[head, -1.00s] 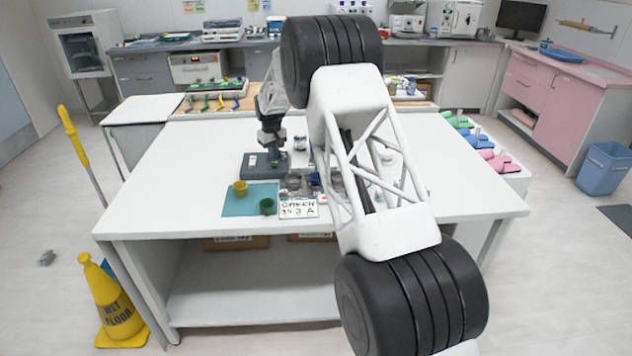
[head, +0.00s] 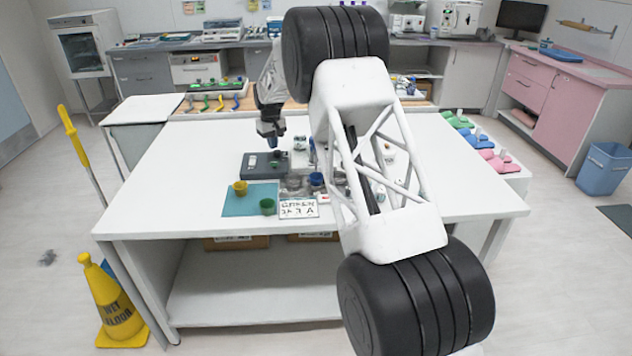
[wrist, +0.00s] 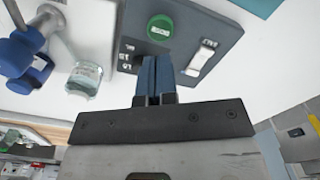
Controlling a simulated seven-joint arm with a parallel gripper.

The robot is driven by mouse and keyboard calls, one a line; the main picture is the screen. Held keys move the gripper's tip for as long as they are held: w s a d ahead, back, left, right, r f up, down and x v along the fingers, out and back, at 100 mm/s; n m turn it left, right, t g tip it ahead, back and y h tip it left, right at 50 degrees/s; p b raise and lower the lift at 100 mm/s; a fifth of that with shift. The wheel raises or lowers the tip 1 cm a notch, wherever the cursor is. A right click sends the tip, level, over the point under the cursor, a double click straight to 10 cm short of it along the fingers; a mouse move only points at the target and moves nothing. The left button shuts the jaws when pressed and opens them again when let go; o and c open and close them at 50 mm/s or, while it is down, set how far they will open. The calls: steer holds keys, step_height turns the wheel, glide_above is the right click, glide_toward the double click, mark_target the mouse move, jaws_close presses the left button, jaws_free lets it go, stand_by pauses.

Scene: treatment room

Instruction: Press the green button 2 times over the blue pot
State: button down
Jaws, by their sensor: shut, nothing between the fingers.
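The green button (wrist: 160,27) is a round green cap with lettering on a dark grey box (wrist: 190,45), beside a white rocker switch. The box (head: 255,166) sits on the white table in the head view; I cannot make out the button's colour there. My gripper (wrist: 154,62) has its blue fingers shut and empty, pointing down over the box; the tips show just beside the button. In the head view my gripper (head: 271,143) is above the box, apparently clear of it. The blue pot (head: 316,180) stands right of the box, near the lettered white card (head: 299,208).
A yellow pot (head: 240,187) and a green pot (head: 267,206) stand on a teal mat (head: 236,203). A glass jar (wrist: 85,78) and a blue-and-metal object (wrist: 30,50) are beside the box. The table's left side is clear.

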steer(key=shift+r, duration=1)
steer(key=shift+r, duration=0.1)
steer(key=s+d+r+m, duration=0.1)
steer(key=s+d+r, duration=0.55)
steer(key=s, duration=0.45)
steer(key=s+d+r+m+t, duration=0.1)
steer(key=s+d+r, duration=0.5)
steer(key=s, duration=0.4)
steer(key=s+d+r+m, duration=0.1)
steer(key=s+d+r, duration=0.3)
steer(key=s+r, duration=0.55)
steer(key=s+d+f+m, duration=0.1)
steer(key=s+d+f, duration=0.1)
steer(key=s, duration=1.2)
steer(key=s+d+f+m+t, duration=0.1)
steer(key=s+d, duration=0.3)
steer(key=s, duration=1)
steer(key=s+d+f+m, duration=0.1)
steer(key=s+d+f, duration=0.2)
steer(key=s, duration=1)
steer(key=shift+s+f+t, duration=0.3)
steer(key=shift+s+f, duration=0.1)
